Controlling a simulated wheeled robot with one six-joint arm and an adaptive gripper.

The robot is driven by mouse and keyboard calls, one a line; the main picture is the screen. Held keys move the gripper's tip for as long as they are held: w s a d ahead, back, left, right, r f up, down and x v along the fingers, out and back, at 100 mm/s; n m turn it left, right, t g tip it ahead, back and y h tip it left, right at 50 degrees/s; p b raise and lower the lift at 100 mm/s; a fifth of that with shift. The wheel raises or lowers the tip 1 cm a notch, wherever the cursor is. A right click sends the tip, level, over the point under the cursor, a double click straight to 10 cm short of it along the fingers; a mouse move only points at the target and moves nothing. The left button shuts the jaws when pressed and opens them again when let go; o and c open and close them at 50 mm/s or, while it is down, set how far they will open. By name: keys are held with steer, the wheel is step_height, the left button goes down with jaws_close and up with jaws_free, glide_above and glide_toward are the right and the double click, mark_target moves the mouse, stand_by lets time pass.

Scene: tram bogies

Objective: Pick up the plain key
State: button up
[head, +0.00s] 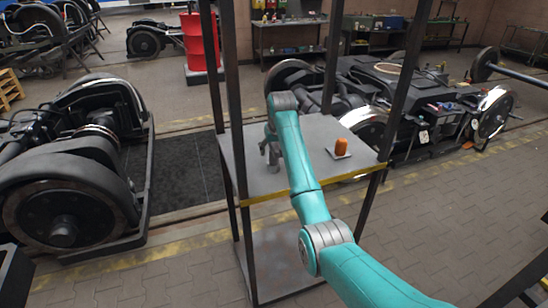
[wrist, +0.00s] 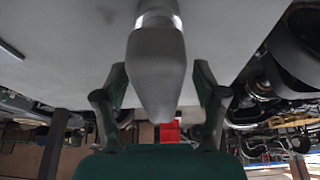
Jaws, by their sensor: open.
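A plain grey tapered piece with a bright metal band (wrist: 156,70), which I take for the plain key, fills the middle of the wrist view. My gripper (wrist: 160,88) is open, with one dark finger on each side of it and a visible gap at both sides. The fingers do not grip it. In the head view my gripper (head: 269,150) is low over the left part of the grey table (head: 300,180). The key cannot be told apart from the gripper there.
An orange object (head: 341,146) stands on a small pale plate at the table's right. Dark upright posts (head: 227,80) frame the table, with a yellow strip (head: 262,198) along its front edge. Bogies stand at left (head: 70,190) and right (head: 430,110). A red drum (head: 200,42) stands behind.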

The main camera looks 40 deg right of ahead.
steer(key=c, duration=1.3)
jaws_close()
steer(key=shift+r, duration=0.15)
